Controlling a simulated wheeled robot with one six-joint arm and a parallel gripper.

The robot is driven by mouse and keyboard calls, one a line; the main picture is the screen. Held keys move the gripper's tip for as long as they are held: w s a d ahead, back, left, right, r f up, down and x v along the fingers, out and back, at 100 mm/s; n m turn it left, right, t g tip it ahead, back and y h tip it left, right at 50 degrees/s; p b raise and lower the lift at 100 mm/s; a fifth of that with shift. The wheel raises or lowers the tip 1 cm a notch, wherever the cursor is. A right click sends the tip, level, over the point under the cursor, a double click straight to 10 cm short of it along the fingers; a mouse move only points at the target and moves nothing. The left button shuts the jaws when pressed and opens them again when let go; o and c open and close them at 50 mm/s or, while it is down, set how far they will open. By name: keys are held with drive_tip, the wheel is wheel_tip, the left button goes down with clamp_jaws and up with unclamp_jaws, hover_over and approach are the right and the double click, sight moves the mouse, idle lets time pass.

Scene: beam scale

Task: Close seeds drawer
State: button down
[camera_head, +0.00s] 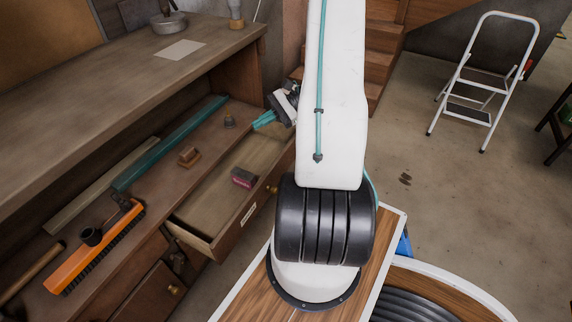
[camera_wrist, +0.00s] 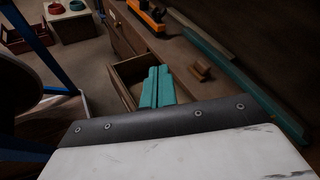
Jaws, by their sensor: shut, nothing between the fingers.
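An open wooden drawer (camera_head: 212,208) sticks out of the workbench in the head view. Its front has a pale label (camera_head: 248,214), too small to read, and a brass knob (camera_head: 272,188). A small dark red box (camera_head: 243,177) lies inside. The open drawer (camera_wrist: 126,68) also shows in the wrist view, partly hidden by my fingers. My gripper (camera_head: 264,119) has teal fingers, pressed together and empty, near the far end of the drawer. In the wrist view the gripper (camera_wrist: 157,85) appears in front of the drawer; I cannot tell whether it touches.
An orange brush (camera_head: 95,250), a small wooden block (camera_head: 189,156) and a long teal bar (camera_head: 170,145) lie on the bench. A white step stool (camera_head: 485,85) stands on open floor at the right.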

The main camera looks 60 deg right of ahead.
drive_tip(key=s+d+f+m+t+h, duration=0.2)
drive_tip(key=s+d+f+m+t, duration=0.15)
drive_tip(key=f, duration=0.35)
drive_tip(key=s+d+f+m+t+h, duration=0.1)
drive_tip(key=s+d+f+m+t, duration=0.2)
drive_tip(key=d+f, duration=0.25)
drive_tip(key=m+t+h, duration=0.4)
drive_tip(key=m+h, duration=0.3)
drive_tip(key=m, duration=0.1)
approach(279, 161)
drive_tip(key=shift+m+h, duration=0.25)
drive_tip(key=shift+h, duration=0.15)
drive_tip(key=w, duration=0.6)
drive_tip(key=shift+w+a, duration=0.35)
drive_tip(key=shift+w, duration=0.05)
drive_tip(key=shift+w, duration=0.1)
